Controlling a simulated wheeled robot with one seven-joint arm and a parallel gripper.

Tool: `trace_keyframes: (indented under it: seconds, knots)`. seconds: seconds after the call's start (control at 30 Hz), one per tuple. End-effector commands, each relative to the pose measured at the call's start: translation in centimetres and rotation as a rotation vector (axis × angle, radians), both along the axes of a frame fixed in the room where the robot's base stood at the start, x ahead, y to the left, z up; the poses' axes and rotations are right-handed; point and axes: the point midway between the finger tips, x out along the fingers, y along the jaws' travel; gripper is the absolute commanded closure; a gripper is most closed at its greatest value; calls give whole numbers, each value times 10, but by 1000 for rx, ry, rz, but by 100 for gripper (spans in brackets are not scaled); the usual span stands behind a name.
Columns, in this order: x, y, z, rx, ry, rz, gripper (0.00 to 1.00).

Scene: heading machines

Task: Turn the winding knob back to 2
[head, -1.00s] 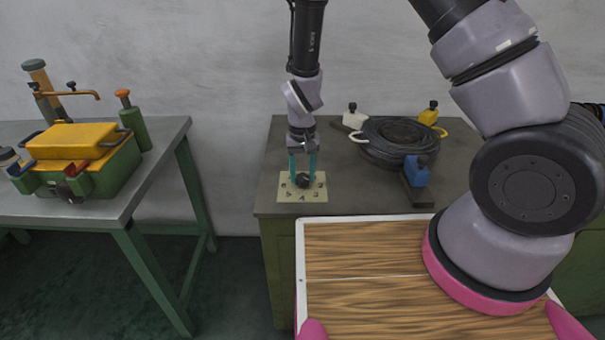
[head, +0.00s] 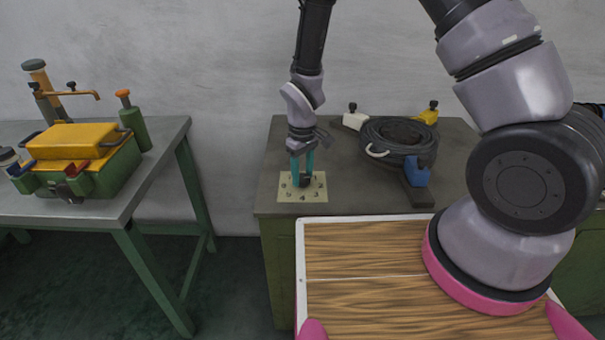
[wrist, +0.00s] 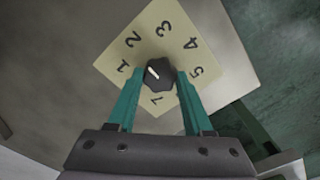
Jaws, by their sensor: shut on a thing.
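The winding knob (wrist: 161,75) is small, dark and faceted, with a white pointer line. It sits on a pale number plate (wrist: 110,62) with printed digits. In the wrist view the pointer aims to the upper left, roughly between 1 and 2; I cannot tell exactly. Digits 1, 2, 3, 4, 5 and 7 show; a finger seems to hide the rest. My gripper (wrist: 159,82) has its teal fingers shut on the knob from both sides. In the head view my gripper (head: 303,175) reaches down, tilted, onto the plate (head: 317,193), and the fingers partly hide the knob.
A black round reel (head: 395,130) with a pale handle stands behind right of the plate, with a blue block (head: 418,172), a white piece (head: 355,121) and a yellow piece (head: 428,116) around it. A left table (head: 160,150) holds a yellow-green box (head: 75,150).

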Motion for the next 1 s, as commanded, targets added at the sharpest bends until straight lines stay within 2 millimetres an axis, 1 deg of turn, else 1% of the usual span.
trace_keyframes:
  seconds: [0.47, 0.5, 0.57, 0.87, 1.0]
  knots:
    - [1, 0, 1, 1, -1, 17, 100]
    - [1, 0, 1, 2, -2, 16, 42]
    - [1, 0, 1, 1, -1, 16, 19]
    - [0, 0, 1, 1, -1, 16, 19]
    - [1, 1, 10, 2, -2, 16, 19]
